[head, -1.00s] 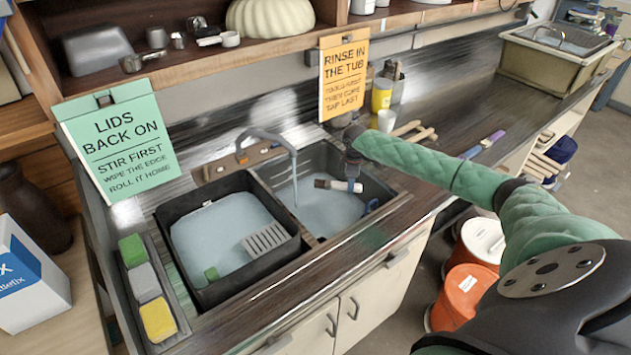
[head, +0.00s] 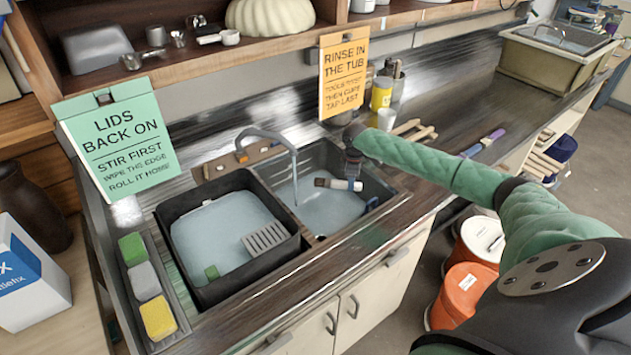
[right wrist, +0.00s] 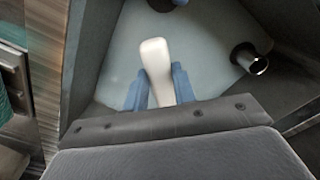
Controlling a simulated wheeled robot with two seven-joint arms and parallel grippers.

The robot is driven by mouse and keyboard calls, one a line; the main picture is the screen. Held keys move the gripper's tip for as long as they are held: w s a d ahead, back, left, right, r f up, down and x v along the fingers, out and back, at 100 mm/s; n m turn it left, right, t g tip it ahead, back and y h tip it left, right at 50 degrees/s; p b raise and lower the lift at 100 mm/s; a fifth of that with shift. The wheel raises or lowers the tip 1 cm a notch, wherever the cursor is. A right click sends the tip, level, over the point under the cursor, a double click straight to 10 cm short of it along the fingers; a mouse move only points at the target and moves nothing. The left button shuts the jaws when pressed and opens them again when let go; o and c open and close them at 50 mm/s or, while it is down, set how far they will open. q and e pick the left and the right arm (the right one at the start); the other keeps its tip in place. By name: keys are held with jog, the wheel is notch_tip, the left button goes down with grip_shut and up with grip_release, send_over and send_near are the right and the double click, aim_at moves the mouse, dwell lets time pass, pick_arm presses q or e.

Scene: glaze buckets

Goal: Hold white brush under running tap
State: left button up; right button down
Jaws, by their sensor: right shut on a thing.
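My right gripper (head: 353,178) reaches down over the right basin and is shut on the white brush (head: 338,184). The brush lies about level above the water, with a dark end pointing left. In the right wrist view its white handle (right wrist: 155,62) sits between the blue fingers of my right gripper (right wrist: 159,92). The grey tap (head: 272,137) arches over the basin from the back left. A thin stream (head: 295,182) falls from its spout. The brush is to the right of the stream, apart from it in the picture. My left gripper is out of view.
A black tub (head: 166,232) with water and a grey grille stands left of the basin. A sponge tray (head: 170,337) lies further left. A short pipe (right wrist: 256,64) stands in the basin. An orange sign (head: 343,75) hangs behind; the right counter has free room.

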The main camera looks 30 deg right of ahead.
jog(key=s+d+r+p, duration=0.1)
jog(key=p, duration=0.1)
jog(key=s+r+p, duration=0.1)
jog(key=r, duration=0.1)
jog(key=shift+s+d+p, duration=0.35)
jog(key=shift+s+d+r+p, duration=0.5)
jog(key=shift+s+r+p, duration=0.05)
jog(key=shift+s, duration=0.2)
